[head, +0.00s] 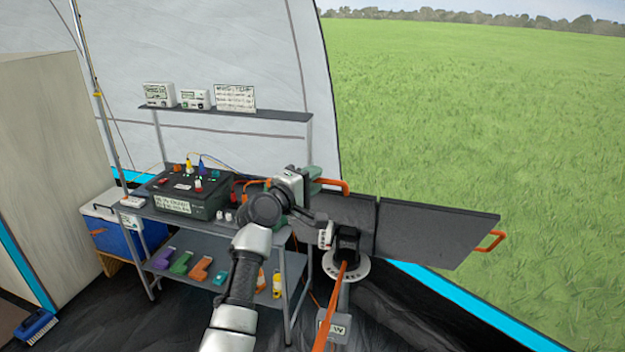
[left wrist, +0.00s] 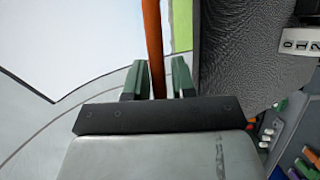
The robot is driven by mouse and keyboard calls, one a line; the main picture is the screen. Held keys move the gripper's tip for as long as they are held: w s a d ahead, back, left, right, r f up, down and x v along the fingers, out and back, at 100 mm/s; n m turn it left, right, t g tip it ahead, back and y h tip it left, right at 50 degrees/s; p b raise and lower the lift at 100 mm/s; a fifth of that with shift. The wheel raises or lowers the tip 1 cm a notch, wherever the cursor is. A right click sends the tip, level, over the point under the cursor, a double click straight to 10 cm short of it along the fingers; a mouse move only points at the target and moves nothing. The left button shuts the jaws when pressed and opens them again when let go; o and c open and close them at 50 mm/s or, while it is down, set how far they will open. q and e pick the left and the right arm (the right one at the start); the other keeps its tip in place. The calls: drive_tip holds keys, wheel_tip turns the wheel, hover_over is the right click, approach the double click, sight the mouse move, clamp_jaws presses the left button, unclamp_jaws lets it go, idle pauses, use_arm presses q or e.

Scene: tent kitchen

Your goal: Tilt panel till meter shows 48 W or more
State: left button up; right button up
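The dark two-section panel (head: 437,232) stands tilted on a mount to the right of the bench. It has an orange handle at its left end (head: 331,185) and another at its right end (head: 490,241). My left gripper (head: 300,185) is at the left handle. In the left wrist view the orange handle bar (left wrist: 154,45) runs between the green fingers of my left gripper (left wrist: 160,78), with a narrow gap on its right side. The round dial plate (head: 346,268) sits under the panel mount. Display boxes (head: 158,95) (head: 195,99) stand on the shelf; their readings are too small to read. My right gripper is out of view.
The bench holds a dark power box (head: 185,196) with coloured plugs. Coloured tools (head: 181,262) lie on its lower shelf. A blue cooler (head: 120,230) stands at left. Open grass lies beyond the panel.

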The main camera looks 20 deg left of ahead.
use_arm(q)
drive_tip(key=shift+s+a+f, duration=0.1)
drive_tip(key=shift+s+a, duration=0.05)
drive_tip(key=shift+s, duration=0.15)
drive_tip(key=b+v, duration=0.3)
drive_tip(key=v, duration=0.7)
